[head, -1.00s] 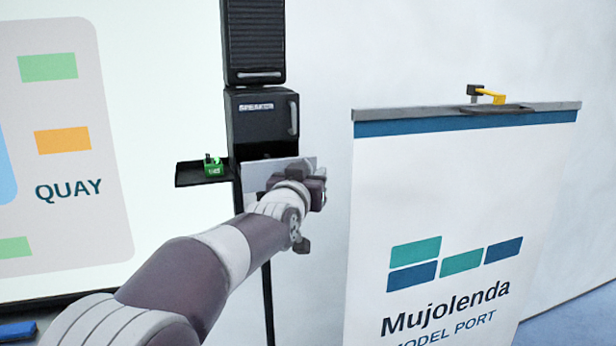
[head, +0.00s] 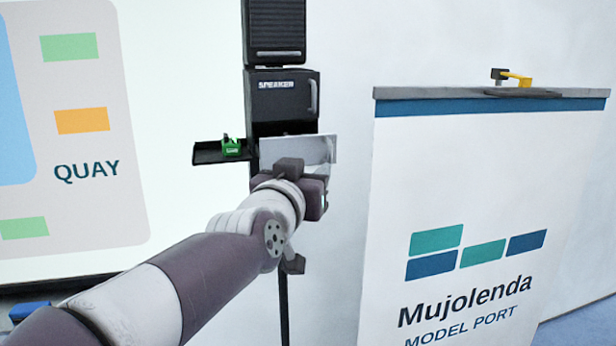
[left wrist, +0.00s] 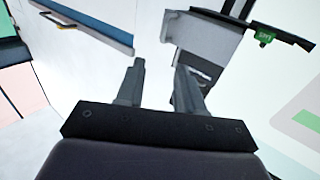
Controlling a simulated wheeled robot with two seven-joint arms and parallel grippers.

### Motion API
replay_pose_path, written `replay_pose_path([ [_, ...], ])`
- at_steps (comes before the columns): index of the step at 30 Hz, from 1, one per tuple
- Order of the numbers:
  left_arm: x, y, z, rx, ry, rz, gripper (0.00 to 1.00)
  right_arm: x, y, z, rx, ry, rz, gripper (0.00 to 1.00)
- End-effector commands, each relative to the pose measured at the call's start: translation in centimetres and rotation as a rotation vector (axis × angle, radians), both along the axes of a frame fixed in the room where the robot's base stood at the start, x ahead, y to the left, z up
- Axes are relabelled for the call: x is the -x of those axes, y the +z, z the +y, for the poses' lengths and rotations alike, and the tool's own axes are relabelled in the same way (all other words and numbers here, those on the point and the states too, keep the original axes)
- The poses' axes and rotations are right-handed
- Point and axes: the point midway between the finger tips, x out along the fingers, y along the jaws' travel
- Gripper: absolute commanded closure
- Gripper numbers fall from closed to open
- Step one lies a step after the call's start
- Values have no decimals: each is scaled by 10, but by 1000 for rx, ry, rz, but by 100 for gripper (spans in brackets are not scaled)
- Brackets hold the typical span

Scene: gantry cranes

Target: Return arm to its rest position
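My left arm (head: 215,265) reaches from the lower left to in front of a black box marked "SPEAKER" (head: 282,97) on a dark stand. In the head view, my left gripper's fingers are mostly hidden behind the wrist, which overlaps the lower part of a light grey plate on the box. In the left wrist view, my left gripper (left wrist: 158,75) is open, its two fingers apart with nothing between them. The box (left wrist: 205,38) shows behind and above the fingers, tilted. Whether the fingers touch it I cannot tell. My right gripper is not in view.
A dark shelf (head: 208,154) left of the box carries a small green object (head: 231,147). A white "Mujolenda Model Port" banner (head: 470,190) stands right, with a yellow and black object (head: 514,78) on top. A "QUAY" board (head: 95,200) is at left.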

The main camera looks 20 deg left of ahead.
Motion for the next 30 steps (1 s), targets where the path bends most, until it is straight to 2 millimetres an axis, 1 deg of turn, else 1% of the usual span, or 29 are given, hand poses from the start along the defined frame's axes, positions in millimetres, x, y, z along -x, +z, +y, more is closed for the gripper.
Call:
replay_pose_path([
  [6, 0, 0, 0, 6, 0, 2, 63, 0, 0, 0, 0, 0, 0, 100],
  [8, 0, -10, -2, 25, -11, 41, 63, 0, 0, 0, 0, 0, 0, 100],
  [10, 2, -43, -6, 36, -27, 144, 63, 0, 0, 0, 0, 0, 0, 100],
  [11, 4, -64, -8, 38, -35, 208, 63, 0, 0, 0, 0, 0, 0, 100],
  [12, 7, -98, -10, 40, -42, 308, 63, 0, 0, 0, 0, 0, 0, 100],
  [14, 19, -158, -11, 40, -50, 487, 63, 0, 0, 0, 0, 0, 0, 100],
  [15, 31, -199, -12, 38, -50, 611, 63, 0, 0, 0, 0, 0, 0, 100],
  [17, 56, -255, -11, 32, -48, 793, 63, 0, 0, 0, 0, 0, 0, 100],
  [18, 76, -288, -9, 27, -44, 909, 63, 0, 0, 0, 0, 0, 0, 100],
  [20, 108, -330, -7, 17, -39, 1069, 63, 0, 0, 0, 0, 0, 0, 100],
  [21, 129, -353, -5, 9, -36, 1163, 63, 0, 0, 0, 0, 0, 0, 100],
  [24, 172, -391, -1, -14, -33, 1338, 63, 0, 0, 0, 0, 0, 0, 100],
  [25, 181, -398, 0, -21, -34, 1375, 63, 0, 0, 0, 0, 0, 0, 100],
  [27, 196, -410, 1, -28, -36, 1430, 63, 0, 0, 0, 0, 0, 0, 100],
  [29, 201, -416, 2, -28, -35, 1455, 63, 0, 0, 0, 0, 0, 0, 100],
  [30, 200, -417, 2, -27, -35, 1457, 63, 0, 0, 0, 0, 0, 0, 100],
])
